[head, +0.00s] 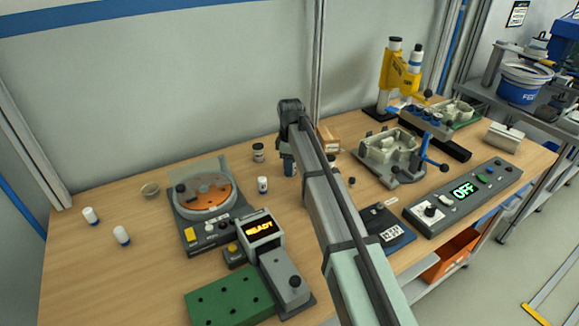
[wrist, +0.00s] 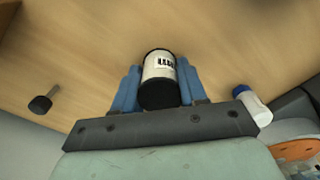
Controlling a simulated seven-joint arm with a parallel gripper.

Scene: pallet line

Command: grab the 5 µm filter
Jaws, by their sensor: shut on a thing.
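My gripper (wrist: 157,82) is shut on a small cylinder (wrist: 159,67) with a white label and black ends, held between the two blue fingers. The label print is too small to read surely, so I cannot tell if it says 5 µm. In the head view my gripper (head: 289,166) hangs over the back middle of the table; the cylinder is not clearly visible there.
A black knobbed piece (wrist: 41,104) stands left in the wrist view. Bare table lies at the front left.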

